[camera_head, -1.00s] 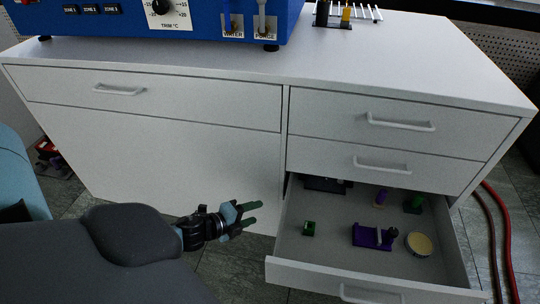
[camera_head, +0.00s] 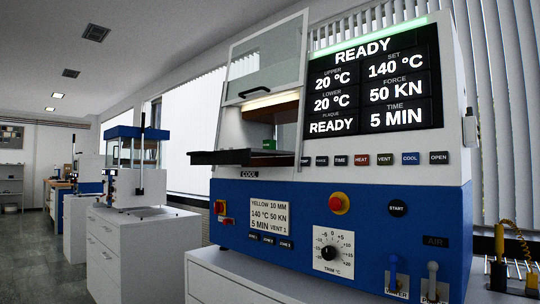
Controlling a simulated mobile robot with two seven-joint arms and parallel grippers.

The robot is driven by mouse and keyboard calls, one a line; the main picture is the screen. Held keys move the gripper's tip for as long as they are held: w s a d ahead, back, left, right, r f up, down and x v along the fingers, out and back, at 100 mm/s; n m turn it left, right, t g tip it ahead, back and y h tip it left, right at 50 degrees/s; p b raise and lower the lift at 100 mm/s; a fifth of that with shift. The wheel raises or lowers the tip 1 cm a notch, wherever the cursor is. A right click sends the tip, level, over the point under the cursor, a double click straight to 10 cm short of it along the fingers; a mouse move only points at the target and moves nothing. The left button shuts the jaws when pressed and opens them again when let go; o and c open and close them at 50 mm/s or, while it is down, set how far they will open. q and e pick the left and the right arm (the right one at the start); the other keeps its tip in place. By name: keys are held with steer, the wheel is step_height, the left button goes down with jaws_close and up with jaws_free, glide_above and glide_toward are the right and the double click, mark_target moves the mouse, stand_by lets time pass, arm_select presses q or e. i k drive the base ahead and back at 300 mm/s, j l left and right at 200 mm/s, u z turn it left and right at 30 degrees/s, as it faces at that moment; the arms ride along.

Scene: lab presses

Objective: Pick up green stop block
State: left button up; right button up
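Neither of my grippers is in view now. A small green piece (camera_head: 269,144) shows inside the opening of the blue and white press (camera_head: 340,215), at the right end of its dark plate (camera_head: 222,157). It is too small to tell whether it is a green stop block. The open drawer with green pieces in it, seen earlier, is out of view.
The press stands on a white cabinet (camera_head: 240,287). Its display (camera_head: 371,86) reads READY, and its clear guard (camera_head: 268,62) is raised. A smaller press (camera_head: 137,168) stands on another cabinet (camera_head: 130,245) at the left. An aisle floor (camera_head: 40,262) runs along the left.

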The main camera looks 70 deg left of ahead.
mark_target(268, 143)
steer(key=i+l, duration=0.2)
steer(key=i, duration=0.3)
steer(key=u, duration=2.4)
